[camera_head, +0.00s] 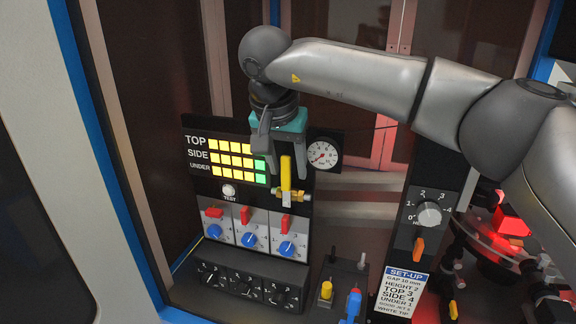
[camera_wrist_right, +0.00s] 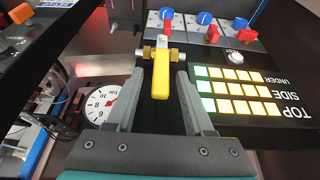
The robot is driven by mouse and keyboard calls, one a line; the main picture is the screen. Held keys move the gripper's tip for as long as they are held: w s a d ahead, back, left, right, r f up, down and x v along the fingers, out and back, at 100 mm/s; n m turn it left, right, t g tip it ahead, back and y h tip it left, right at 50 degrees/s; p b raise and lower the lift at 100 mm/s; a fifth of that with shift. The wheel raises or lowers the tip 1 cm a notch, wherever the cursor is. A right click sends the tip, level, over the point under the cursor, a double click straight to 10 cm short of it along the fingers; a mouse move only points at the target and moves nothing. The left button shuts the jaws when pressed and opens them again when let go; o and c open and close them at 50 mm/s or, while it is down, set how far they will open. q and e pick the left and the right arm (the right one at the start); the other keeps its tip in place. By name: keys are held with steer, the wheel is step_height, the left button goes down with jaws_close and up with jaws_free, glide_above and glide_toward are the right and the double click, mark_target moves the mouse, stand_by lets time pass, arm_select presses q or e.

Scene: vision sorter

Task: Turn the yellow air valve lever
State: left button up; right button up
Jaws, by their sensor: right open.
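The yellow air valve lever (camera_head: 286,174) stands upright above its brass valve body (camera_head: 293,196), at the right edge of the black panel. My right gripper (camera_head: 281,160) is open and comes down from above at the lever. In the right wrist view the lever (camera_wrist_right: 161,78) lies between the two grey fingers of the right gripper (camera_wrist_right: 159,76), with a gap on each side. The brass fitting (camera_wrist_right: 149,53) shows just past the fingertips. My left gripper is not in view.
A pressure gauge (camera_head: 323,153) sits right of the lever, its needle hard to read. Lit yellow and green buttons (camera_head: 236,160) and a white test button (camera_head: 229,190) are left of it. Red switches and blue knobs (camera_head: 287,248) sit below. A set-up card (camera_head: 401,292) stands right.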

steer(key=shift+w+d+f, duration=0.1)
steer(key=shift+w+f, duration=0.15)
steer(key=shift+f, duration=0.35)
jaws_close()
stand_by(1.1)
